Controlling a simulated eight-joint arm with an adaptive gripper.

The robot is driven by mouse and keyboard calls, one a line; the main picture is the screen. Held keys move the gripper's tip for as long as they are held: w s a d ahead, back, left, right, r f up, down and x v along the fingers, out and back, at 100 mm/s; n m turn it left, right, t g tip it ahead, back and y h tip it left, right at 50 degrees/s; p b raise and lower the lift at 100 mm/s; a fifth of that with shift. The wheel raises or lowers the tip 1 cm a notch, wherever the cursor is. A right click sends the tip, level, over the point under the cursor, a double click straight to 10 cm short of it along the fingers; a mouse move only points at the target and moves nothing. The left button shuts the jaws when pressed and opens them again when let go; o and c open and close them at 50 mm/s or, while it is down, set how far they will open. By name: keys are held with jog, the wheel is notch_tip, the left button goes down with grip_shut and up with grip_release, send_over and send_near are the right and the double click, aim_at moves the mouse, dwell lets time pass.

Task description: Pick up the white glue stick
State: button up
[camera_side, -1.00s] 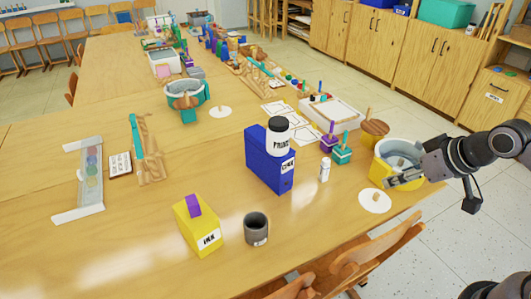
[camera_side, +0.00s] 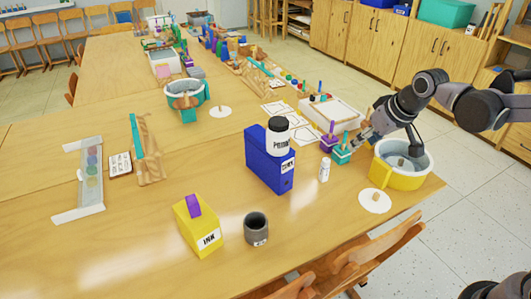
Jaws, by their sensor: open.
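A small white bottle-shaped stick (camera_side: 324,169), which looks like the glue stick, stands upright on the table, right of the blue box (camera_side: 268,160). My gripper (camera_side: 358,140) is open, to the right of the white stick and farther back, beside the teal block with an upright teal peg (camera_side: 342,154). A clear gap separates my gripper from the white stick. The fingertips are small in the picture, and I cannot tell whether they touch the teal block.
A purple block (camera_side: 328,143) is close behind the teal one. A yellow pot (camera_side: 400,168) stands under my arm, with a white disc (camera_side: 375,201) before it. The table in front of the white stick is clear.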

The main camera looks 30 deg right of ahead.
send_near(328, 161)
jog(key=shift+g, duration=0.6)
jog(key=w+f, duration=0.4)
jog(key=f, duration=0.1)
jog(key=shift+w+d+f, duration=0.2)
jog(key=shift+w+d, duration=0.05)
jog(key=shift+d, duration=0.05)
jog(key=shift+s+a+f+x, duration=0.1)
jog(key=shift+s+x, duration=0.1)
jog(key=shift+x, duration=0.75)
jog(key=shift+s+a+f+x, duration=0.1)
jog(key=shift+s+x, duration=0.05)
jog(key=shift+x, duration=0.8)
jog(key=shift+s+a+f+x, duration=0.1)
jog(key=shift+s+x, duration=0.1)
jog(key=shift+x, duration=0.7)
jog(key=shift+r, duration=0.1)
grip_shut()
